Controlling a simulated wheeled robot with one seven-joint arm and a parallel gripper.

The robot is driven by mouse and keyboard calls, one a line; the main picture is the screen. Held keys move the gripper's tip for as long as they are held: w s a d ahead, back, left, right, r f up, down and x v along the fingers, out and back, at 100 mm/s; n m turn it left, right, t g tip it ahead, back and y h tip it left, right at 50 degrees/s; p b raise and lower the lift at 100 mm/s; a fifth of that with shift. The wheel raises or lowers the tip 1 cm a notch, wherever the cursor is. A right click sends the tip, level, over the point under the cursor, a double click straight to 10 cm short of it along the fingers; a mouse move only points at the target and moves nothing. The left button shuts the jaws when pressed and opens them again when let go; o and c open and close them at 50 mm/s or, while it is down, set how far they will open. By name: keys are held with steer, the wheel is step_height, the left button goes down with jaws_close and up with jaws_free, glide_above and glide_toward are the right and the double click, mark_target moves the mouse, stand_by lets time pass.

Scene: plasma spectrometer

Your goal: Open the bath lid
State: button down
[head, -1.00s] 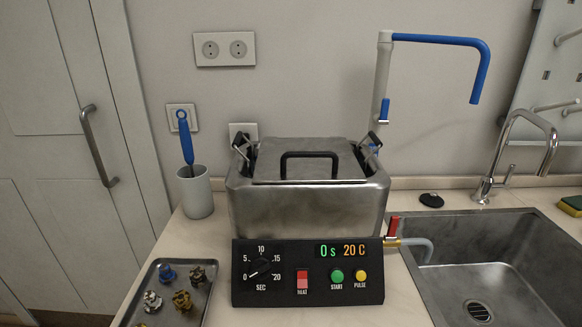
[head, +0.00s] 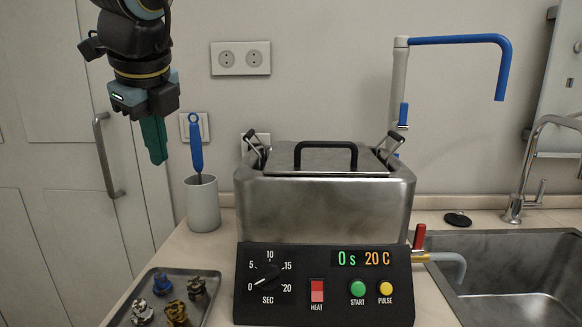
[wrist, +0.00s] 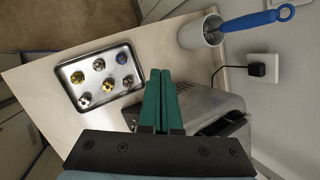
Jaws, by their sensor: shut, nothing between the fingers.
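The steel bath (head: 330,215) stands on the counter behind its black control panel. Its lid (head: 335,162) is shut, with a black arched handle (head: 318,146) on top.
A grey cup (head: 202,204) with a blue-handled tool (head: 196,148) stands left of the bath. A tray (head: 205,284) of several small metal parts lies at front left. A sink (head: 515,268) and a blue-spouted pipe (head: 458,40) are at the right. The air above the lid is clear.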

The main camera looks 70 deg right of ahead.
steer(key=s+d+r+m+h+b, duration=0.1)
steer(key=s+d+r+m, duration=0.1)
steer(key=s+m, duration=0.35)
steer(key=s+d+r+m+h+b, duration=0.1)
steer(key=s+d+m+b, duration=0.1)
steer(key=s, duration=0.6)
steer(key=m+g+h+b, duration=0.1)
steer(key=m+h+b, duration=0.1)
steer(key=m, duration=0.5)
glide_toward(324, 165)
steer(key=shift+n, duration=0.25)
steer(key=x, duration=0.5)
steer(key=shift+d, duration=0.25)
steer(key=shift+p, duration=0.3)
